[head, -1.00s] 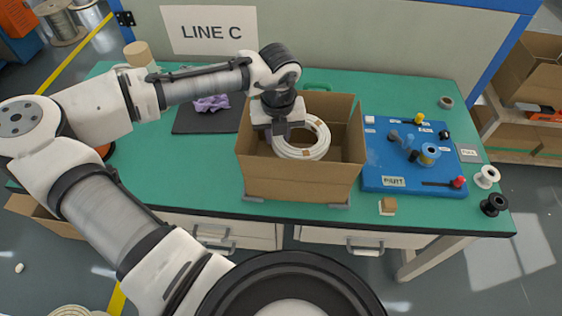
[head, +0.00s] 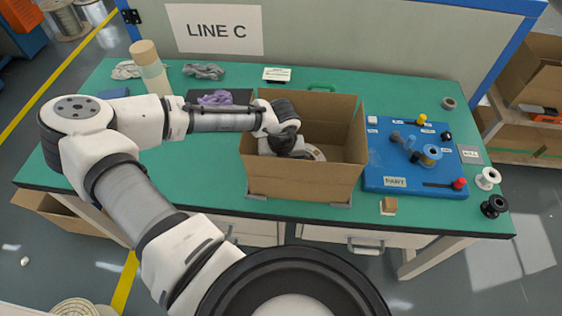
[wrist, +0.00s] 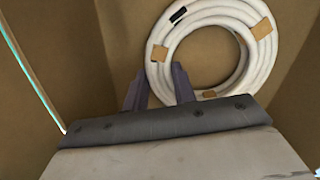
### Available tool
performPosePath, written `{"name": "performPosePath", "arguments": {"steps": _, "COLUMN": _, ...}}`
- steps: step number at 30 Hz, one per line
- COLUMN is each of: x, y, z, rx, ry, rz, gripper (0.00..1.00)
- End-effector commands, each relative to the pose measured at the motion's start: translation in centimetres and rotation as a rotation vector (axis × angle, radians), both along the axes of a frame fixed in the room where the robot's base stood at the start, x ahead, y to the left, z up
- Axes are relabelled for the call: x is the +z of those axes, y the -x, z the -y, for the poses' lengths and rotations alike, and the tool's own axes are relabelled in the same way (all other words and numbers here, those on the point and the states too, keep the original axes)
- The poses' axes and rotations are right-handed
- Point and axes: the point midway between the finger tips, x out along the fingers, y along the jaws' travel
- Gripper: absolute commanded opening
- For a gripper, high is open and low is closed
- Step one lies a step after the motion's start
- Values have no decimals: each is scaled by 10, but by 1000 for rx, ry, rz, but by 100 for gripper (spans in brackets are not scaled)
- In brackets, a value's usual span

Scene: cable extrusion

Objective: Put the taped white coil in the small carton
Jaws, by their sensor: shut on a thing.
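The white coil (wrist: 215,45), with tan tape patches and one black mark, is inside the carton. In the head view only a bit of the coil (head: 316,154) shows past my wrist. My gripper (wrist: 158,82) reaches down into the carton, its two dark fingers on either side of the coil's near-left rim, shut on it. The carton walls surround the coil in the wrist view. I cannot tell whether the coil touches the carton floor.
A blue board (head: 400,178) with knobs and spools lies right of the carton. White (head: 487,178) and black (head: 494,205) spools sit at the right edge. The front-left bench is clear.

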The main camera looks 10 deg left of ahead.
Motion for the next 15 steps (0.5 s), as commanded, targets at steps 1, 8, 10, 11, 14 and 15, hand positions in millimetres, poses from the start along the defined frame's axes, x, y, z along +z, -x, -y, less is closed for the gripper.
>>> {"name": "performPosePath", "arguments": {"steps": 1, "x": 0, "y": 0, "z": 0, "rx": 0, "ry": 0, "rz": 0, "gripper": 0}}
{"name": "performPosePath", "arguments": {"steps": 8, "x": -3, "y": 0, "z": 0, "rx": -1, "ry": -1, "rz": 1, "gripper": 40}}
{"name": "performPosePath", "arguments": {"steps": 10, "x": -3, "y": 0, "z": 0, "rx": -1, "ry": -1, "rz": 0, "gripper": 48}}
{"name": "performPosePath", "arguments": {"steps": 11, "x": -3, "y": 0, "z": 0, "rx": -1, "ry": -1, "rz": 0, "gripper": 48}}
{"name": "performPosePath", "arguments": {"steps": 14, "x": -3, "y": 0, "z": 0, "rx": -1, "ry": 0, "rz": 0, "gripper": 48}}
{"name": "performPosePath", "arguments": {"steps": 15, "x": -3, "y": 0, "z": 0, "rx": -1, "ry": 0, "rz": 0, "gripper": 48}}
